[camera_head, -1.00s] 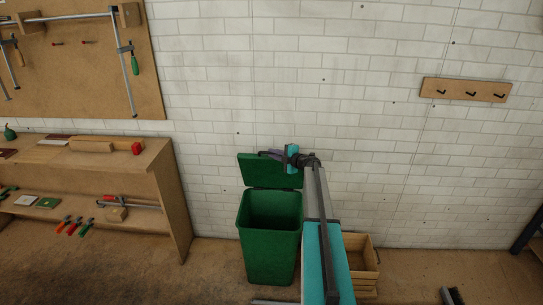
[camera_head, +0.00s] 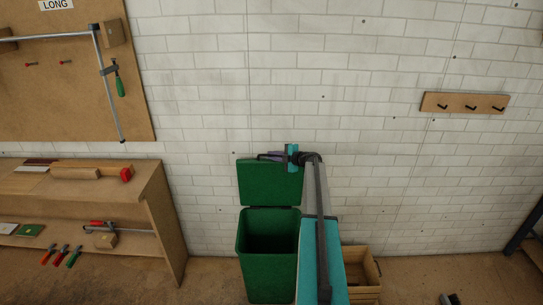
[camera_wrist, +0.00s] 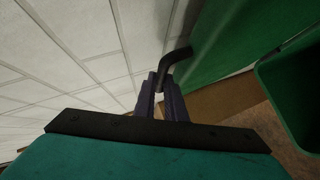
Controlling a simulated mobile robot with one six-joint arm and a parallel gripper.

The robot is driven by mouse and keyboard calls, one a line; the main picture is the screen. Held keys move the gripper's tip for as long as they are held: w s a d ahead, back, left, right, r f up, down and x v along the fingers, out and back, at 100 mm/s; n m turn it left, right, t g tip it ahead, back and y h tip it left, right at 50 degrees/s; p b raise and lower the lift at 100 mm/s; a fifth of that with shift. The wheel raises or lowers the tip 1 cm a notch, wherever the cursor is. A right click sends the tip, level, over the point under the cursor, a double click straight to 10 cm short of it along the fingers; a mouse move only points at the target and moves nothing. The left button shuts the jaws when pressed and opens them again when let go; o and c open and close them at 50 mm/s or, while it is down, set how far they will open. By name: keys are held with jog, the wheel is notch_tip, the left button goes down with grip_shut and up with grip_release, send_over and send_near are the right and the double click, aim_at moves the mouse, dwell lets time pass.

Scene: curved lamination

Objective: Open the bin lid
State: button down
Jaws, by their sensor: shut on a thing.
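The green bin (camera_head: 268,262) stands on the floor by the white brick wall, its mouth open and its inside dark. Its green lid (camera_head: 268,186) is raised upright behind the mouth, close to the wall. My gripper (camera_head: 268,156) is at the lid's top edge. In the wrist view my gripper (camera_wrist: 161,88) is shut on a dark bent handle (camera_wrist: 176,62) that reaches toward the lid (camera_wrist: 222,40). The bin's rim (camera_wrist: 268,78) shows at the right there. My arm partly covers the bin's right side in the head view.
A wooden crate (camera_head: 362,270) sits on the floor just right of the bin, partly behind my arm. A wooden workbench (camera_head: 150,195) with tools stands at the left. A hook rack (camera_head: 464,103) hangs on the wall at the right.

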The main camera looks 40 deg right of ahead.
jog(key=shift+d+r, duration=0.15)
jog(key=shift+r, duration=0.15)
jog(key=c, duration=1.8)
grip_release()
jog(key=shift+s, duration=0.1)
jog(key=shift+s+f, duration=0.1)
jog(key=b+v, duration=0.5)
jog(key=v, duration=0.8)
jog(key=shift+s, duration=0.35)
